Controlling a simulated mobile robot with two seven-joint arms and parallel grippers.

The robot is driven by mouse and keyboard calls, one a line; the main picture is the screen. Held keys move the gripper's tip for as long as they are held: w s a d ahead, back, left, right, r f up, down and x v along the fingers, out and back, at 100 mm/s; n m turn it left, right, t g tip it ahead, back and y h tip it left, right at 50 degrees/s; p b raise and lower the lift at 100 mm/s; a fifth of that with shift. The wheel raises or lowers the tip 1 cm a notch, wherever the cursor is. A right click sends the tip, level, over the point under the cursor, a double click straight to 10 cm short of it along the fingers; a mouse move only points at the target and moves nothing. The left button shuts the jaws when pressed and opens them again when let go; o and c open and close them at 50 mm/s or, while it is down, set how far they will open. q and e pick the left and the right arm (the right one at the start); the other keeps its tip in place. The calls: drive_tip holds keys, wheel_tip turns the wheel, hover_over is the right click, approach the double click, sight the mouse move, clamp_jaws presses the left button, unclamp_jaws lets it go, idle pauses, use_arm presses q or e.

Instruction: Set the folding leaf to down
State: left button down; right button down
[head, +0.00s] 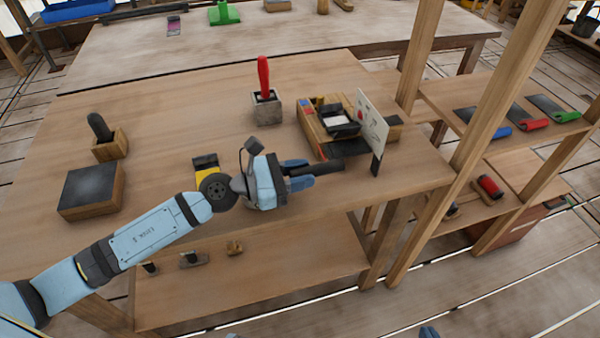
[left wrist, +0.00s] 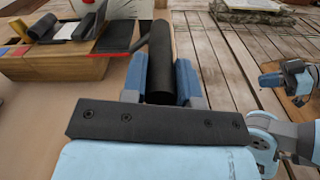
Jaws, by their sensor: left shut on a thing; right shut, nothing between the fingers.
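My left gripper (head: 308,175) is over the front right part of the workbench. Its blue fingers are shut on a black cylinder (head: 325,168), which also shows between the fingers in the left wrist view (left wrist: 161,55). The cylinder points toward a white upright panel (head: 371,122) with a red spot and a dark lower corner, beside a wooden organizer (head: 312,125). I cannot tell whether they touch. No part is clearly recognizable as the folding leaf; this panel may be it. My right gripper (left wrist: 271,80) is at the right of the left wrist view, away from the bench.
A red-handled tool stands in a grey block (head: 267,108). A dark-topped wooden block (head: 91,191) and a small wooden holder (head: 110,147) are at the left. Wooden posts (head: 450,190) and side shelves stand at the right. The bench middle (head: 190,115) is clear.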

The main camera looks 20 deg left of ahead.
use_arm(q)
drive_tip(key=shift+f, duration=0.2)
use_arm(e)
drive_tip(key=shift+w+a+r, duration=0.1)
drive_tip(key=shift+w+r, duration=0.05)
use_arm(q)
drive_tip(key=c, duration=0.9)
unclamp_jaws()
use_arm(e)
drive_tip(key=shift+f, duration=0.2)
use_arm(q)
drive_tip(key=shift+s+a+b, duration=0.3)
drive_tip(key=shift+a, duration=0.1)
drive_tip(key=b+v, duration=0.3)
drive_tip(key=v, duration=0.9)
drive_tip(key=shift+b, duration=0.3)
drive_tip(key=shift+s+a, duration=0.25)
drive_tip(key=shift+a, duration=0.1)
use_arm(e)
drive_tip(key=shift+w+a+t, duration=0.2)
drive_tip(key=shift+a+t, duration=0.2)
drive_tip(key=shift+d+f, duration=0.15)
drive_tip(key=shift+f, duration=0.05)
